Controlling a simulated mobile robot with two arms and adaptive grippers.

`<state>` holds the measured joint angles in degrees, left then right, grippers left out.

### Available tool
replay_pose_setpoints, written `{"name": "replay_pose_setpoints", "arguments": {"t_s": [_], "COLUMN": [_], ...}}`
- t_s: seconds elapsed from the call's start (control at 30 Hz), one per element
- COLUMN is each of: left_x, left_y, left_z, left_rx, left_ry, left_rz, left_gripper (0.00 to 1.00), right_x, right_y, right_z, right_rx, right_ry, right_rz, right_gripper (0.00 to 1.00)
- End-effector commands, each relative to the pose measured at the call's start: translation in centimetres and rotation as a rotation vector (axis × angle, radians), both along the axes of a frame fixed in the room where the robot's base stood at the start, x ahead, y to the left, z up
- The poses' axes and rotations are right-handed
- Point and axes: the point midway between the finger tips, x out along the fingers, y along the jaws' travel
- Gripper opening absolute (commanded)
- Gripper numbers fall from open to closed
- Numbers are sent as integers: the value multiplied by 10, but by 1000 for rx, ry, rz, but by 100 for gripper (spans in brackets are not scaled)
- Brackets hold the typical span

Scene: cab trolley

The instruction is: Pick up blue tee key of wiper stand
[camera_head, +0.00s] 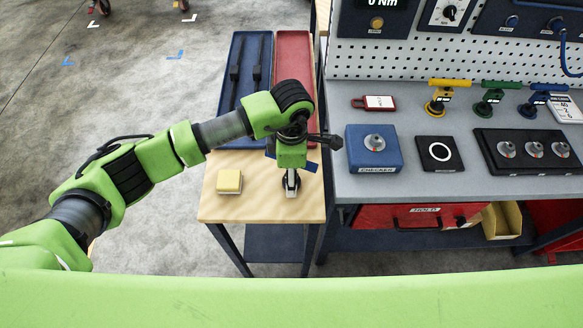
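A blue T-handled key (546,88) stands upright in a small dark blue stand (533,103) at the right of the grey bench. It is the rightmost of three such keys, after a yellow key (449,83) and a green key (500,85). My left gripper (291,187) points down over the wooden side table, far to the left of the blue key. Its fingers are small and partly hidden, so I cannot tell whether they are open or shut. A dark round shape and blue pieces (311,166) show around it. My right gripper is not in view.
A white card (566,109) stands close right of the blue key.

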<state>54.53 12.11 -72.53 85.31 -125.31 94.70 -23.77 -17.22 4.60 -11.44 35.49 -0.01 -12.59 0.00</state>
Motion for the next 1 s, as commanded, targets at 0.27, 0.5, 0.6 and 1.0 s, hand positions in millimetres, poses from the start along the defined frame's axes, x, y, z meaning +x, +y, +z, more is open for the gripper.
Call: {"name": "replay_pose_setpoints", "arguments": {"t_s": [0.27, 0.5, 0.6, 1.0], "left_x": [0, 0, 1, -35], "left_y": [0, 0, -1, -19], "left_z": [1, 2, 8, 75], "left_rx": [0, -1, -2, -5], "left_ry": [0, 0, -2, -8], "left_rz": [0, 0, 1, -8], "left_gripper": [0, 0, 0, 0], "right_x": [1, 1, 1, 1], "right_y": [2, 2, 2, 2], "right_z": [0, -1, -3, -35], "right_rx": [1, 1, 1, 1], "right_ry": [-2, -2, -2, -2], "right_rz": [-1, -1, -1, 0], "right_gripper": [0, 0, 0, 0]}}
